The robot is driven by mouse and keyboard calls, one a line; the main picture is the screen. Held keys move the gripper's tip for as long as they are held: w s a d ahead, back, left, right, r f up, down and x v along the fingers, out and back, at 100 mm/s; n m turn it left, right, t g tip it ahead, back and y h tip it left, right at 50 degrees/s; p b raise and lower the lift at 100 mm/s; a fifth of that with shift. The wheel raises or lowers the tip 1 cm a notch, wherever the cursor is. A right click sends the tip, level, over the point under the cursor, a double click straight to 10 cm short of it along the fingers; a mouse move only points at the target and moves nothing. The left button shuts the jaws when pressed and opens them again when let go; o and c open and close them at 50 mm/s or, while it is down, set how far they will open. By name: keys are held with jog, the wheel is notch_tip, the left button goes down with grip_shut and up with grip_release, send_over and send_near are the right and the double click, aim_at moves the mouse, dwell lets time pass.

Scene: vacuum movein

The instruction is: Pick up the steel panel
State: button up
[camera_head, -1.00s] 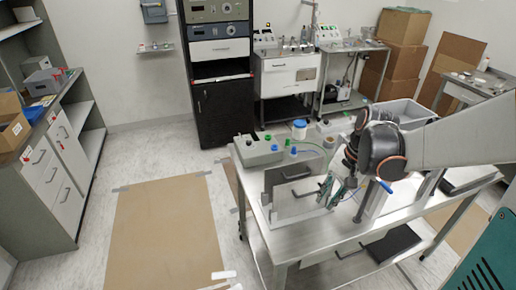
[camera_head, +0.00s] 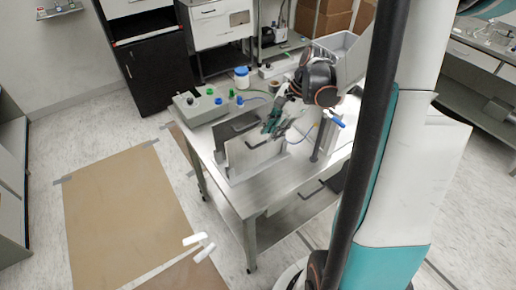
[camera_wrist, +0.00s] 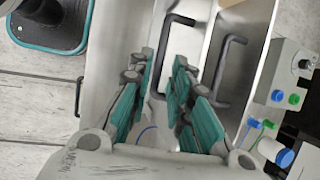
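The light grey steel panel (camera_head: 245,160) stands upright at the front of a holder on the metal cart, with a black handle (camera_head: 264,142) on its face. A second panel with its own dark handle (camera_head: 246,122) stands behind it. My gripper (camera_head: 276,122) is beside the front panel's handle, at the panel's upper right. In the wrist view my gripper (camera_wrist: 166,68) has its teal fingers apart, with a black handle (camera_wrist: 161,50) in the gap between them. The other panel's handle (camera_wrist: 230,72) is to the right. Finger contact with the handle cannot be made out.
A grey control box (camera_head: 203,107) with green and blue knobs sits behind the panels on the cart (camera_head: 248,198). A white jar with a blue lid (camera_head: 242,77) is near it. A blue-tipped post (camera_head: 334,122) stands right of the panels. A brown floor mat (camera_head: 125,215) lies left.

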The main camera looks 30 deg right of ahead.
aim_at(265, 142)
jog(key=shift+a+b+x, duration=0.15)
jog(key=shift+b+x, duration=0.25)
jog(key=shift+x, duration=0.95)
jog(key=shift+a+b+x, duration=0.15)
jog(key=shift+b+x, duration=0.2)
jog(key=shift+x, duration=1)
jog(key=shift+s+r, duration=0.1)
jog(key=shift+r, duration=0.1)
grip_shut()
